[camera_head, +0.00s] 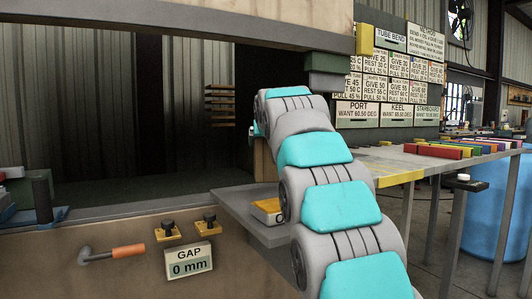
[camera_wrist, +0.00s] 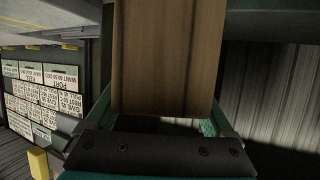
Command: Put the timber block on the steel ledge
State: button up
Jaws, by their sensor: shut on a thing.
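The timber block (camera_wrist: 168,55) is a brown wooden piece with dark grain, large in the wrist view. My gripper (camera_wrist: 164,112) is shut on it, with the green-edged fingers at its two sides. In the head view my grey and turquoise arm reaches up into the dark opening, and it hides my gripper. A grey shelf (camera_head: 232,212), which looks like the steel ledge, juts from the front wall beside my arm. A small yellow-topped item (camera_head: 266,208) lies on it, partly hidden by my arm.
A pale beam (camera_head: 190,22) crosses above the opening, with a dark green block (camera_head: 325,68) under its right end. A bench with coloured bars (camera_head: 450,150) stands at right.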

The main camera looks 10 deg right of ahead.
aim_at(266, 152)
jog(key=shift+f, duration=1.55)
jog(key=shift+f, duration=0.1)
jog(key=o, duration=1.5)
jog(key=b+v, duration=0.1)
jog(key=v, duration=1.1)
jog(key=shift+s, duration=0.1)
